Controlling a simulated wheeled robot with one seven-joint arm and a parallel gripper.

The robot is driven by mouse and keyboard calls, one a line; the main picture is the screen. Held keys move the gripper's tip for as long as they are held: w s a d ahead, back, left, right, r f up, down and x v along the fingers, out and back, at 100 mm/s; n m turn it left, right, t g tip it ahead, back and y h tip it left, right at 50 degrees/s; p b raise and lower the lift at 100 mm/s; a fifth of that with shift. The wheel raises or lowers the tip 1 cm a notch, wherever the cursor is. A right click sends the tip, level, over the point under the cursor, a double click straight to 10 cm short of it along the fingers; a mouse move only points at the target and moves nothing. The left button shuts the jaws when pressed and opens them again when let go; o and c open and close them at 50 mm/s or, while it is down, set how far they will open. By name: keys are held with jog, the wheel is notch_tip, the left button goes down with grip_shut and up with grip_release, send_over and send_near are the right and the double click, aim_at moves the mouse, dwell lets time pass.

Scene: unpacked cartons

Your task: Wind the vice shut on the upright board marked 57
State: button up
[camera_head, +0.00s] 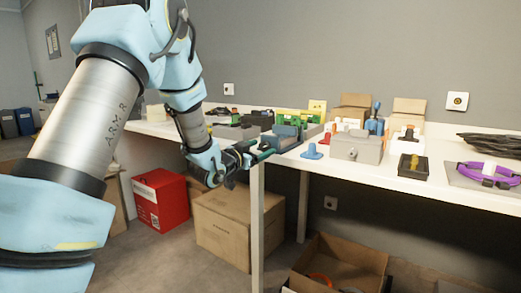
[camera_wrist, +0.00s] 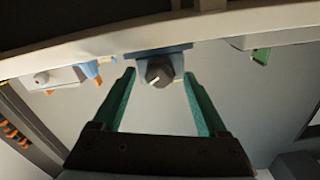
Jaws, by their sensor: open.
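My gripper (camera_head: 258,154) is at the front edge of the table in the head view. In the wrist view its two teal fingers (camera_wrist: 158,77) are spread apart, with a dark round knob (camera_wrist: 159,71) bearing a white mark between their tips. Gaps show on both sides of the knob. The knob sits on the front of a blue body (camera_wrist: 150,52), which looks like the vice. In the head view a blue-grey vice-like block (camera_head: 285,135) stands just beyond my gripper. I cannot make out a board marked 57 or how the jaws stand against it.
A grey box (camera_head: 357,147) and a blue knobbed piece (camera_head: 312,151) stand right of the vice on the white table (camera_head: 400,180). Several green, yellow and dark items crowd behind it. A red box (camera_head: 160,199) and a cardboard carton (camera_head: 238,228) stand on the floor below.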

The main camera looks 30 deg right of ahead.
jog(key=shift+w+d, duration=0.1)
jog(key=shift+d, duration=0.05)
jog(key=shift+c, duration=0.2)
grip_shut()
dwell(0.4)
